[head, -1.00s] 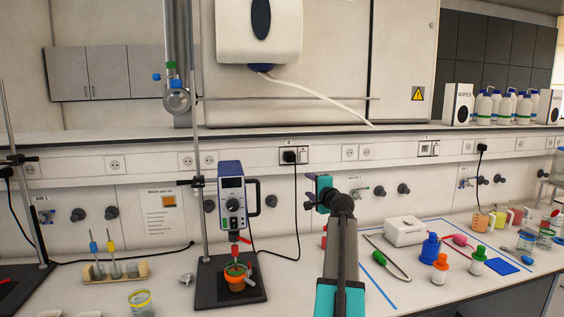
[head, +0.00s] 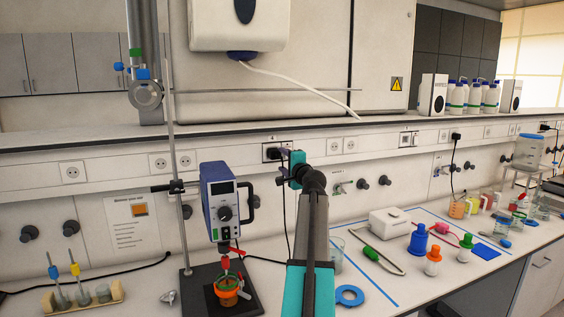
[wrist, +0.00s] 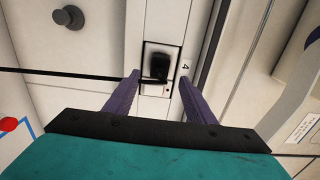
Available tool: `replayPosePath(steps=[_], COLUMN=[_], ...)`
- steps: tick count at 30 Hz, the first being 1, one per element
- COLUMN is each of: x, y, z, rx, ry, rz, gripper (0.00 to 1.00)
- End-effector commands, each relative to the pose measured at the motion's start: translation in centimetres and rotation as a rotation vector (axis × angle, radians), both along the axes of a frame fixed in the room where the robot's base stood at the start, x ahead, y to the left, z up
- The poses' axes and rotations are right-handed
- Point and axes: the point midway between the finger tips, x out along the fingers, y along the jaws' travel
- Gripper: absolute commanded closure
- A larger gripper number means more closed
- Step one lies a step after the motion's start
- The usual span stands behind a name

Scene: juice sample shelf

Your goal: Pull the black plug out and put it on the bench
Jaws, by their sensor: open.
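The black plug (head: 271,154) sits in the wall socket marked 4 on the trunking above the bench (head: 345,277). Its black cord hangs down towards the bench. My gripper (head: 282,167) is close to the plug, just right of it in the head view. In the wrist view the plug (wrist: 160,66) lies ahead, between the lines of the two purple fingers and slightly beyond their tips. My gripper (wrist: 159,79) is open and empty. I cannot tell the exact gap to the plug.
A stirrer (head: 221,200) on a stand rises left of my arm, above an orange-rimmed pot (head: 228,290). A beaker (head: 336,254) and blue ring (head: 349,296) are right of my arm. A white box (head: 389,221) and several bottles stand farther right.

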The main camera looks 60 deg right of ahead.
Motion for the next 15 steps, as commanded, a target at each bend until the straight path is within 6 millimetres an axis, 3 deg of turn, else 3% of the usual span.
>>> replayPosePath(steps=[15], x=[1.1], y=[-1.0], z=[0.1], rx=[0.001], ry=[0.001], rz=[0.000], gripper=[0.50])
